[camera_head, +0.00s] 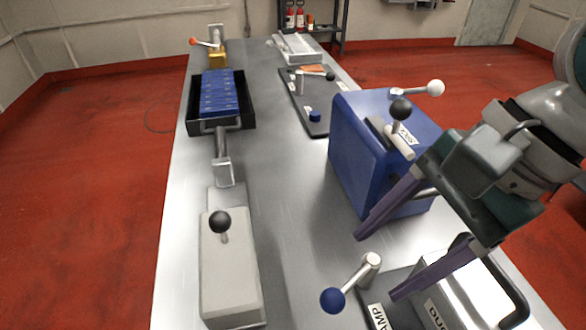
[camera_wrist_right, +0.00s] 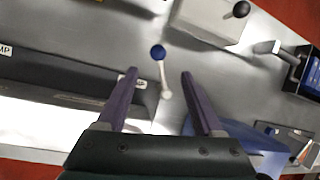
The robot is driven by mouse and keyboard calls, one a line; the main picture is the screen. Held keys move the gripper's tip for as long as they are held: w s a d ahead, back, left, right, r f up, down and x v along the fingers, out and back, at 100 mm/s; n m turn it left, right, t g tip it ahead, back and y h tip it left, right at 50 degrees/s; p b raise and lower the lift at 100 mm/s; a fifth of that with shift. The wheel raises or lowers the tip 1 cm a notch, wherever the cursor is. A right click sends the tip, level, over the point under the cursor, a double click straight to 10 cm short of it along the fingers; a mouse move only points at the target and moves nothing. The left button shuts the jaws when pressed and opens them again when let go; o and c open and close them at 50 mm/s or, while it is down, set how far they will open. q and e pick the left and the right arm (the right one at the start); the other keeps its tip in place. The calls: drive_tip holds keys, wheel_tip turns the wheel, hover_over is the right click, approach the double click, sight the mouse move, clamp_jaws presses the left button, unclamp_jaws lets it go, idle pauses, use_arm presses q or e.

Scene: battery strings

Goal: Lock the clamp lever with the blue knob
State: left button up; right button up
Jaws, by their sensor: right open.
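The blue knob (camera_head: 333,300) is a dark blue ball on the end of a pale metal clamp lever (camera_head: 355,278). The lever runs from a short post at the right down to the left, near the front of the table. My right gripper (camera_head: 377,266) is open and empty, its two purple fingers pointing down toward the lever. In the right wrist view, the blue knob (camera_wrist_right: 158,52) shows just beyond my right gripper (camera_wrist_right: 159,73). The lever (camera_wrist_right: 163,80) lies in line with the gap; contact is not visible. My left gripper is out of view.
A blue box (camera_head: 358,150) with a black-knobbed lever stands behind my right gripper. A grey box (camera_head: 228,275) with a black knob is at the left. A black tray (camera_head: 246,100) of blue blocks lies farther back. The table centre is clear.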

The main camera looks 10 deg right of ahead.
sight(339, 296)
drive_tip(key=x, duration=0.2)
drive_tip(key=b+x, duration=0.1)
drive_tip(key=x, duration=0.2)
drive_tip(key=b+x, duration=0.1)
drive_tip(key=x, duration=0.2)
drive_tip(key=shift+s+a+f, duration=0.2)
drive_tip(key=shift+s, duration=0.05)
drive_tip(key=shift+w+a+f, duration=0.1)
drive_tip(key=shift+a+f, duration=0.2)
drive_tip(key=shift+f, duration=0.25)
drive_tip(key=c, duration=0.4)
clamp_jaws()
